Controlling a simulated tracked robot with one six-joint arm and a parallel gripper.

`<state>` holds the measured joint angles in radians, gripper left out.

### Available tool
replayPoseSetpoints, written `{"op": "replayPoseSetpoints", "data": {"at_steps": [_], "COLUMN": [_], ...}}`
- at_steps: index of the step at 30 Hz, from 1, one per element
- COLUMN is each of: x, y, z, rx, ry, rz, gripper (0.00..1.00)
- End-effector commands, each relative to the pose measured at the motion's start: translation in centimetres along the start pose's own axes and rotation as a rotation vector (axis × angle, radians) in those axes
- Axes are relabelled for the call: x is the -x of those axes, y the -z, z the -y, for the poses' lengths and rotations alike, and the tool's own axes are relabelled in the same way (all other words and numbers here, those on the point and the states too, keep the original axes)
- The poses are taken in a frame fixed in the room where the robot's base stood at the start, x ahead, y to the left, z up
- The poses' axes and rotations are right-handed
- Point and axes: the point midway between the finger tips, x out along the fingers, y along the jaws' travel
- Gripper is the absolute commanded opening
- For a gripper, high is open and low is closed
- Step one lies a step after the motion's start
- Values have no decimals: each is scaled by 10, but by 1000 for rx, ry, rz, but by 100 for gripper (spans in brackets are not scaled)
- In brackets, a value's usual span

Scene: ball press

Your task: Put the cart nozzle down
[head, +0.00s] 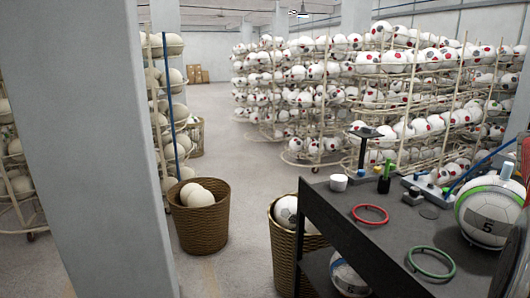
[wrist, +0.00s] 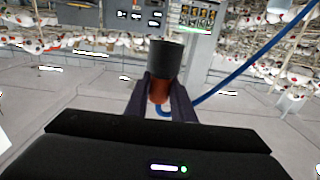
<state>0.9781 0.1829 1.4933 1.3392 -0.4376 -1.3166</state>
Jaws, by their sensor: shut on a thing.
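In the wrist view my gripper (wrist: 163,92) is shut on the cart nozzle (wrist: 165,62), a dark cylinder with an orange-red lower part between the fingers. The nozzle points up and away in this view, and a blue hose (wrist: 245,70) runs from near its base to the upper right. Nothing touches its dark end. In the head view the cart (head: 360,225) has a dark top and stands at the lower right. The nozzle and fingertips cannot be made out in the head view.
The cart top holds a red ring (head: 370,214), a green ring (head: 431,263), a white cup (head: 338,183) and a ball marked 5 (head: 490,215). Baskets (head: 200,222) stand left of it. A pillar (head: 95,150) is at left; ball racks (head: 370,95) fill the back.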

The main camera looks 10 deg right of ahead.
Motion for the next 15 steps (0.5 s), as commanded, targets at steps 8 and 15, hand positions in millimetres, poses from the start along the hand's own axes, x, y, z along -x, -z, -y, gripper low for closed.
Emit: {"op": "replayPoseSetpoints", "data": {"at_steps": [8,15], "x": [22,50], "y": [-14,-34], "z": [15,32], "rx": [1,3], "ry": [51,114], "rz": [1,2], "gripper": [0,0]}}
